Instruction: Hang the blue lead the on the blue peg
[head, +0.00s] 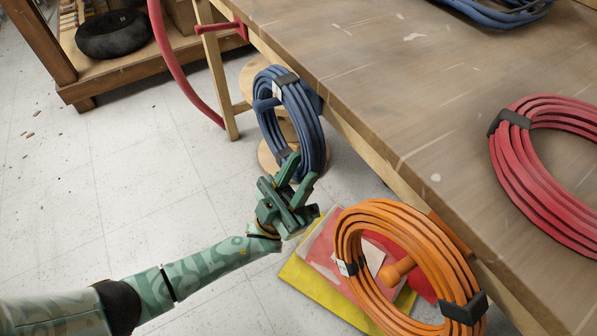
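A blue lead (305,115), coiled and bound with black straps, hangs upright at the table's side edge. The blue peg (266,103) shows at the coil's left side, and the coil appears to hang around it. I cannot tell whether a fingertip touches the coil. A second blue coil (500,12) lies on the tabletop at the top right. My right gripper is out of view.
An orange coil (365,270) hangs around an orange peg (395,272) to the right of my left gripper. A red coil (540,185) lies on the wooden table (400,90). A red peg (220,28) is at the far end.

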